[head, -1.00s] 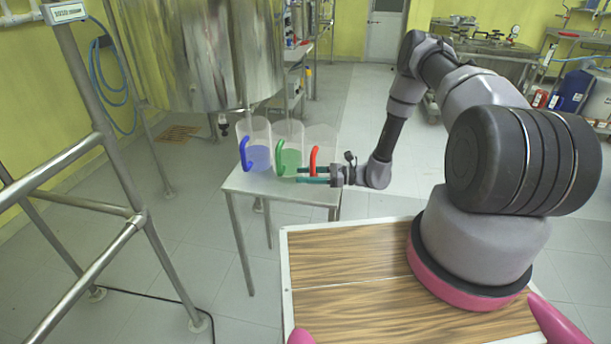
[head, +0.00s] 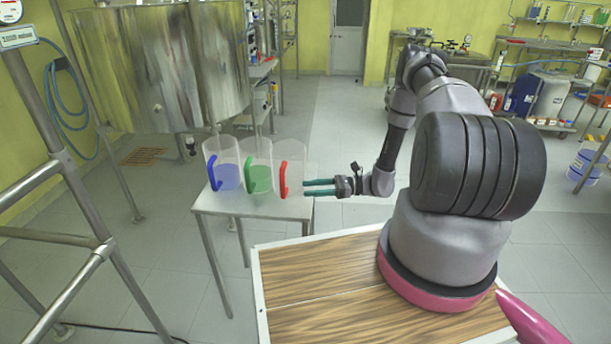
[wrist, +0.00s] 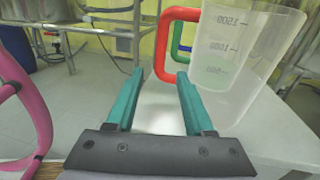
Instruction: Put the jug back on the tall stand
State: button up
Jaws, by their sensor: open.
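Three clear jugs stand upright in a row on a steel-topped stand (head: 240,207). The red-handled jug (head: 294,158) is at the right end and looks empty; it also shows in the wrist view (wrist: 240,60). The green-handled jug (head: 256,156) is in the middle with green liquid, and the blue-handled jug (head: 221,152) is at the left with blue liquid. My gripper (head: 306,187) is open and empty, just right of the red-handled jug. In the wrist view, its fingertips (wrist: 159,75) point toward the red handle (wrist: 165,45), with the jug body to their right.
A large steel vessel (head: 150,65) hangs behind the stand. Steel railing (head: 85,190) stands at the left. A wood-topped surface (head: 320,300) lies near my arm's base. Shelves and a blue drum (head: 548,97) are at the back right. The floor beyond the gripper is open.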

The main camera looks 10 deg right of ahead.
jog(key=s+r+n+g+h, duration=0.2)
jog(key=r+n+h, duration=0.25)
jog(key=r, duration=1.05)
jog(key=s+r+n+g+h, duration=0.2)
jog(key=r+n+g+h, duration=0.3)
jog(key=r, duration=1)
jog(key=s+d+r+n+t+h, duration=0.2)
jog(key=s+r+t, duration=0.4)
jog(key=s+r, duration=0.3)
jog(key=s+d+r+n+t+h, duration=0.2)
jog(key=s+r+n+t+h, duration=0.1)
jog(key=s+r, duration=0.6)
notch_tip(320, 180, up, 2)
jog(key=t+h, duration=0.1)
jog(key=t, duration=0.1)
jog(key=shift+s+r+n+t, duration=0.2)
jog(key=shift+s+n+t, duration=0.1)
jog(key=shift+n+t, duration=0.1)
